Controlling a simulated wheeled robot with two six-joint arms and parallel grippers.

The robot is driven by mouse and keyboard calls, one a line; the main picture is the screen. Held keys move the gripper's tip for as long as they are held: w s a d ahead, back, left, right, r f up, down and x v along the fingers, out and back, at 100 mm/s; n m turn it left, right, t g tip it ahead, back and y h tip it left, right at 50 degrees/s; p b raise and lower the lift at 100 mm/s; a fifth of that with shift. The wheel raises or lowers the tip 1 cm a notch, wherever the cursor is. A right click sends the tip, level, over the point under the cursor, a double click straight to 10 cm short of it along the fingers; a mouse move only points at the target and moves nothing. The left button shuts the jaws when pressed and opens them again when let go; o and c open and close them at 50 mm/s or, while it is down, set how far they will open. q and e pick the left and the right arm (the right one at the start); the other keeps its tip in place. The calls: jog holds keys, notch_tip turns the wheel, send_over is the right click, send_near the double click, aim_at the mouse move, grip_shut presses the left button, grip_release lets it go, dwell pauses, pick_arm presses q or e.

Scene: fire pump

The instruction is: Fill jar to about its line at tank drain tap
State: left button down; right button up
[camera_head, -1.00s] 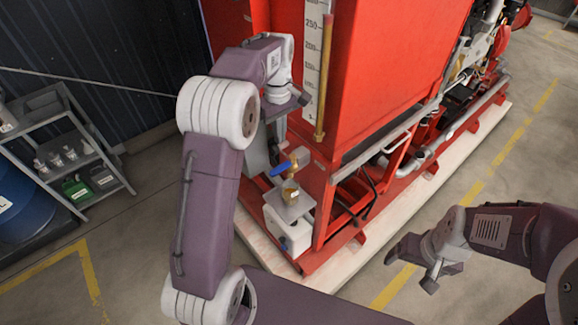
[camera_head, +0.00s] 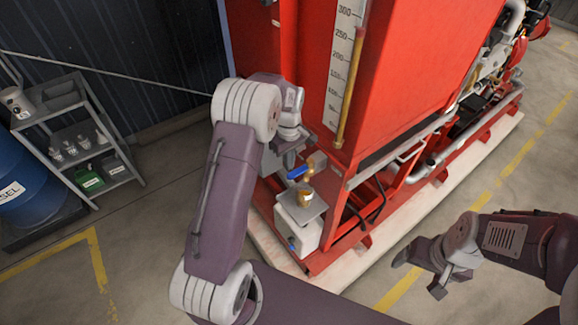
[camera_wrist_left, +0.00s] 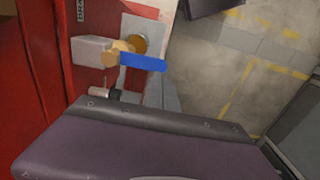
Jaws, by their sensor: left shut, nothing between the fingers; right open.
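The tank drain tap (camera_head: 314,160) is brass with a blue lever (camera_head: 298,172), at the lower front corner of the red tank. In the left wrist view the brass tap (camera_wrist_left: 122,50) and its blue lever (camera_wrist_left: 143,62) show up close. A small jar (camera_head: 305,196) with an amber look sits on a plate below the tap; its line and fill level are too small to tell. My left gripper (camera_head: 287,158) is shut and empty, just above and left of the lever; contact cannot be told. My right gripper (camera_head: 420,272) is open and empty, off to the right.
The red tank (camera_head: 410,75) has a level gauge (camera_head: 347,75) on its front. A white box (camera_head: 297,232) stands under the jar's plate (camera_head: 313,210). A grey shelf rack (camera_head: 75,140) and a blue drum (camera_head: 25,185) are at left. Floor between is clear.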

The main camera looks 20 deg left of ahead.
aim_at(289, 176)
pick_arm(q)
jog(key=f, duration=0.1)
jog(key=f+p, duration=0.1)
jog(key=f, duration=0.1)
jog(key=shift+w+d, duration=0.1)
jog(key=shift+d, duration=0.3)
jog(key=shift+a+f, duration=0.1)
jog(key=shift+f, duration=0.1)
jog(key=shift+a, duration=0.1)
pick_arm(e)
jog(key=shift+d+r, duration=0.2)
jog(key=shift+r, duration=0.6)
pick_arm(q)
jog(key=shift+f+b, duration=0.35)
jog(key=shift+b, duration=0.25)
jog(key=f+t+b, duration=0.1)
jog(key=b, duration=0.2)
jog(key=s+f+t+h+b, duration=0.1)
jog(key=b, duration=0.2)
jog(key=shift+a+t+h, duration=0.2)
jog(key=shift+t+h, duration=0.1)
jog(key=shift+t, duration=0.1)
jog(key=shift+f, duration=0.2)
jog(key=shift+r, duration=0.1)
pick_arm(e)
notch_tip(289, 176, down, 7)
jog(key=shift+f, duration=0.2)
